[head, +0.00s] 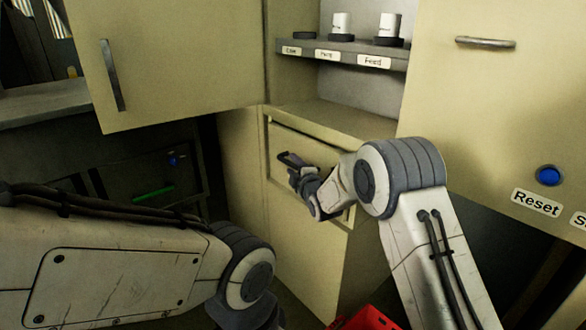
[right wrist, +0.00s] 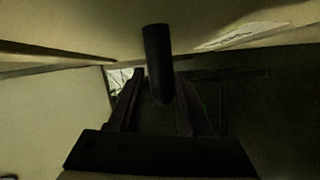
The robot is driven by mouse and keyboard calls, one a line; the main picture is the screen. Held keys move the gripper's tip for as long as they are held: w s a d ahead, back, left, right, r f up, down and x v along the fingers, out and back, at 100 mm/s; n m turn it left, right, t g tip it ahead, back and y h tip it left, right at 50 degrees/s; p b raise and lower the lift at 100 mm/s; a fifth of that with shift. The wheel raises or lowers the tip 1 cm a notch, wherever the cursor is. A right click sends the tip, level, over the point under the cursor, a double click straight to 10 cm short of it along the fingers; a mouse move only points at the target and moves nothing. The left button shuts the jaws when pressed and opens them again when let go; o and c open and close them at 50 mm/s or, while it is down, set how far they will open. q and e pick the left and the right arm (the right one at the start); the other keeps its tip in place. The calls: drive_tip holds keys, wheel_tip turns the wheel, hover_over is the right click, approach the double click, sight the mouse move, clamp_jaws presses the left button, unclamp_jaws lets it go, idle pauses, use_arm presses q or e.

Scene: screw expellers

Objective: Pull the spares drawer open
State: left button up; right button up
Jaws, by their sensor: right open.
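The drawer (head: 300,148) is a beige front set in the low cabinet below the shelf niche; it looks shut. I see no label on it, as my right arm hides part of it. Its dark handle (head: 286,157) shows just past my right gripper (head: 294,174). In the right wrist view the handle (right wrist: 157,58) is a dark bar reaching down between the two fingers of my right gripper (right wrist: 160,100). The fingers are open on either side of it, and I cannot tell whether they touch it. My left gripper is out of view; only its arm shows.
A cabinet door with an upright handle (head: 112,75) hangs at the left. A beige cabinet with a blue button (head: 549,176) stands at the right. The shelf (head: 345,50) holds two white containers. A red object (head: 368,318) lies low in front of the drawer.

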drive_tip(key=shift+w+a, duration=0.1)
drive_tip(key=shift+w, duration=0.1)
clamp_jaws()
idle(1.4)
